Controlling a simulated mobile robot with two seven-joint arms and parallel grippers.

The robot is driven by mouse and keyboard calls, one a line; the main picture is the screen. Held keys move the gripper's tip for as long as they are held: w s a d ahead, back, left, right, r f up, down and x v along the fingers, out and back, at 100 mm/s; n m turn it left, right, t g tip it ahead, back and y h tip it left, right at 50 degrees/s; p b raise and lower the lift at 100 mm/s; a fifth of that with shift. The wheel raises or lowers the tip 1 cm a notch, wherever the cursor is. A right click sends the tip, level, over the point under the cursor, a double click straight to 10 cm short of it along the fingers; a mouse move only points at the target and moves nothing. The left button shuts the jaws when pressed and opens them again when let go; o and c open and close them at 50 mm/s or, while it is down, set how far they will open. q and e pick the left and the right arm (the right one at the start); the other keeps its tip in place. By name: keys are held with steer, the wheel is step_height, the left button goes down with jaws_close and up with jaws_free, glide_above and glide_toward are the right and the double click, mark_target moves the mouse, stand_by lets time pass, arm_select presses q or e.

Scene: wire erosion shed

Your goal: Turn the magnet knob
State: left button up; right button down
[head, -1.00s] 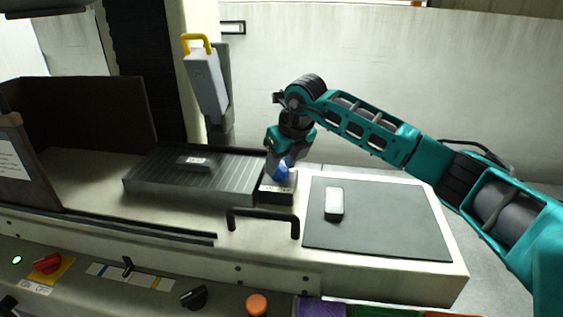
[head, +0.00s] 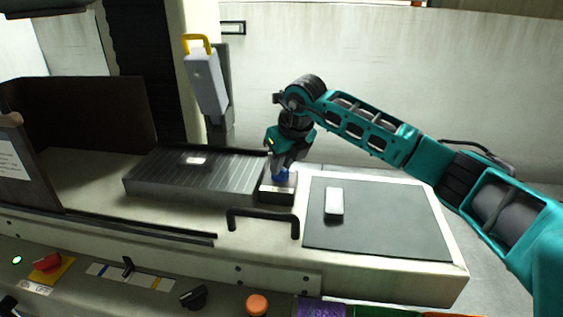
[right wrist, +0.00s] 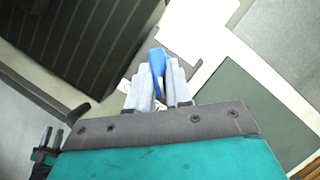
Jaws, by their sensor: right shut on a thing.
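The blue magnet knob (head: 281,174) is on the dark block at the right end of the grey ribbed magnetic chuck (head: 150,177). My right gripper (head: 283,163) reaches down from above and is shut on the knob. In the right wrist view the blue knob (right wrist: 157,60) shows between the two grey fingertips of the right gripper (right wrist: 158,82), and its lower part is hidden. A small dark workpiece with a bright patch (head: 195,160) lies on the chuck.
A black handle (head: 263,215) stands in front of the knob block. A dark mat (head: 385,225) with a pale green-white block (head: 334,202) lies to the right. A grey unit with a yellow handle (head: 205,80) rises behind the chuck. Several panel controls, including a red switch (head: 47,263), line the front.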

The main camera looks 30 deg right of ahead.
steer(key=shift+m, duration=0.3)
steer(key=m+h, duration=0.1)
steer(key=m, duration=0.2)
steer(key=shift+a+m+h, duration=0.2)
steer(key=shift+m+h, duration=0.1)
steer(key=shift+h, duration=0.1)
steer(key=m+h, duration=0.1)
steer(key=m, duration=0.1)
steer(key=m+g, duration=0.1)
steer(key=m, duration=0.2)
steer(key=shift+w+a+m+h, duration=0.1)
steer(key=shift+m+h, duration=0.2)
steer(key=shift+h, duration=0.1)
steer(key=m+g+h, duration=0.1)
steer(key=m, duration=0.2)
steer(key=shift+m, duration=0.3)
steer(key=shift+w+m+g, duration=0.15)
steer(key=shift+m+g, duration=0.85)
steer(key=shift+m, duration=1.2)
steer(key=c, duration=1)
jaws_free()
steer(key=shift+c, duration=0.2)
